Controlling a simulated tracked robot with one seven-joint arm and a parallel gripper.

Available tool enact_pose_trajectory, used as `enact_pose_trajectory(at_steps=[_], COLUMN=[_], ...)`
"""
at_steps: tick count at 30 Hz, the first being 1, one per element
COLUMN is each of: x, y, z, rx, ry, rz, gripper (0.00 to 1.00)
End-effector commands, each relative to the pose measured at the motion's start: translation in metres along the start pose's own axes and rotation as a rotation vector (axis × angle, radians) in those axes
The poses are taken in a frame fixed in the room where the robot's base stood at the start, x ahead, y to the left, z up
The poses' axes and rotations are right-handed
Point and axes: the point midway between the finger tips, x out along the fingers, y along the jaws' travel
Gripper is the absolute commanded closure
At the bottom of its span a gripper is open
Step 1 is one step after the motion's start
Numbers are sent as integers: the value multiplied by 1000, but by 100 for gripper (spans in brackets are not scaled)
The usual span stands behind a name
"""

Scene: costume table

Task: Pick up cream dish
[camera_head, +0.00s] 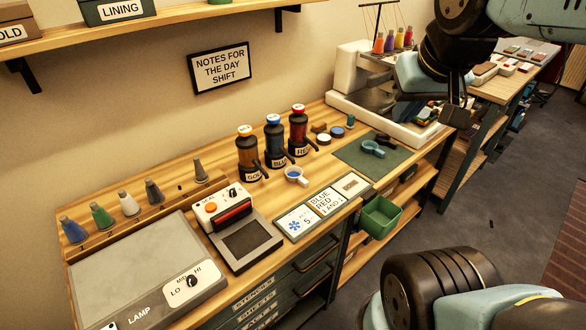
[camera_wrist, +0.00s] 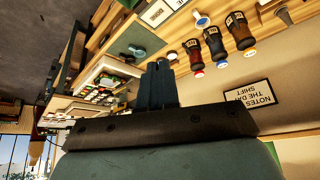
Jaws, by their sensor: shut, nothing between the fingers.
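A small pale, cream-looking dish (camera_head: 292,178) with a short handle and blue inside sits on the wooden table, in front of the dark bottles. It also shows near the top of the wrist view (camera_wrist: 201,18). A second, blue-grey dish (camera_head: 372,149) with a handle stands on the green mat (camera_head: 352,160); it shows in the wrist view too (camera_wrist: 138,51). My gripper (camera_head: 456,112) is raised at the upper right of the head view, well apart from both dishes. Its fingers (camera_wrist: 158,76) are closed together and empty.
Three capped bottles (camera_head: 273,145) stand behind the pale dish. Small round lids (camera_head: 337,132) lie right of them. Label cards (camera_head: 311,206) and a grey device (camera_head: 240,232) lie in front. A white sewing machine (camera_head: 350,75) stands behind right. A green bin (camera_head: 380,217) sits below the tabletop.

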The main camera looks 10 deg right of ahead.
Motion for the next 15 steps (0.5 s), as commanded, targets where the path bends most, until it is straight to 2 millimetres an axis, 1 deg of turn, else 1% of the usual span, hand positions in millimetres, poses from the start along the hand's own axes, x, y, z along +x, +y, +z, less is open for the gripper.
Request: enact_pose_trajectory(at_steps=[1, 4, 7, 12, 14, 15], x=[0, 3, 10, 33, 43, 49], y=[0, -1, -5, -12, -16, -19], z=[0, -4, -13, -35, -42, -47], rx=[-1, -10, -34, -98, -124, -140], ry=[-1, -10, -33, -89, -111, -125], rz=[0, 3, 8, 18, 21, 22], gripper=[93, 84, 74, 58, 52, 51])
